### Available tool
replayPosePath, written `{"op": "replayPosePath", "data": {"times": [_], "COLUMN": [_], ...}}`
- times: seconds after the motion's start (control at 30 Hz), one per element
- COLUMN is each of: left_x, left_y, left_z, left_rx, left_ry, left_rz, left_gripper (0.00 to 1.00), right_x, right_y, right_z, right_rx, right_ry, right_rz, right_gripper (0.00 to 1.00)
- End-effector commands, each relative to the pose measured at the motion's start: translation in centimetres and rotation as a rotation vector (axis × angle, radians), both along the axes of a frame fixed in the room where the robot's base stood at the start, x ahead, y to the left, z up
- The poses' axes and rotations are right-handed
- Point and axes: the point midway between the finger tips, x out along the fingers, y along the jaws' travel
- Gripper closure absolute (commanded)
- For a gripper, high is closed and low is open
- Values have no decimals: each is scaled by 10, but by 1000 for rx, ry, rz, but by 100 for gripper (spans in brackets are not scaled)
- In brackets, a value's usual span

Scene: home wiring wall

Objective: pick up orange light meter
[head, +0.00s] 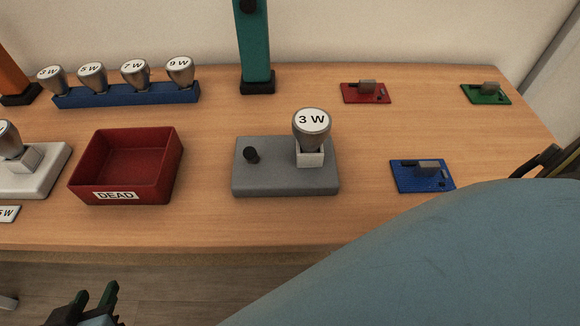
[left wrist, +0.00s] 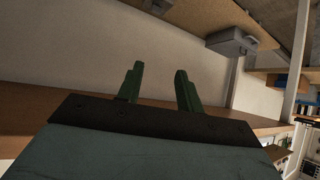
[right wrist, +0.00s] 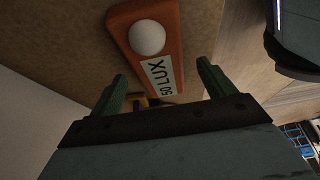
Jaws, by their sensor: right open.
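The orange light meter (right wrist: 120,22) shows in the right wrist view, with a white dome and a label reading "50 LUX". It lies ahead of my right gripper (right wrist: 160,74), roughly between the lines of the two green fingers. The fingers are apart and not closed on it; the exact distance is hard to tell. In the head view my blue-grey right arm covers the lower right, and I cannot make out the meter there. My left gripper (head: 97,291) is open and empty, low in front of the table's edge; it also shows open in the left wrist view (left wrist: 158,70).
The wooden table (head: 210,225) holds a red "DEAD" bin (head: 80,182), a grey base (head: 285,182) with a 3 W bulb (head: 311,128), a blue bulb rack (head: 125,95), a teal post (head: 254,45) and small red (head: 350,97), green (head: 480,97) and blue boards (head: 422,182).

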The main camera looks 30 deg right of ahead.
Motion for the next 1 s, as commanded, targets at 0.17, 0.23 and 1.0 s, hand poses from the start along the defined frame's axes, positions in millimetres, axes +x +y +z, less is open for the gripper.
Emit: {"op": "replayPosePath", "data": {"times": [0.17, 0.23, 1.0], "left_x": [18, 23, 30], "left_y": [-10, -14, -19], "left_z": [23, 31, 50], "left_rx": [-45, -61, -91], "left_ry": [-173, -231, -338], "left_rz": [-15, -19, -28], "left_gripper": [64, 64, 64], "right_x": [3, 4, 5], "right_y": [4, 5, 7], "right_z": [-12, -16, -20], "right_rx": [0, 0, 0], "right_ry": [-2, -2, -1], "right_rz": [-2, -2, 0], "right_gripper": [18, 18, 57]}}
